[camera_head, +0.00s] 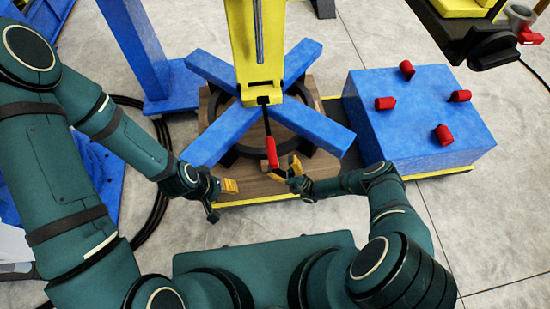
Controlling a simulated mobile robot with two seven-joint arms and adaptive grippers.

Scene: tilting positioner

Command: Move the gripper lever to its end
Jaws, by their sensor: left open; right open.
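A lever with a red handle (271,151) hangs from a slot at the foot of the yellow column (256,70), above the blue cross-shaped base. The handle points down towards me. My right gripper (291,170) is open just to the right of the red handle and close to it. I cannot tell whether it touches the handle. My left gripper (222,193) is open and empty, lower and to the left of the handle, near the front edge of the wooden platform (265,187).
Blue beams (222,138) spread in a cross around the column's foot. A blue box (428,132) with several red knobs stands on the right. A blue post (138,50) rises at the left, with black cables (158,130) on the floor nearby. Yellow-and-black equipment (480,30) overhangs the top right.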

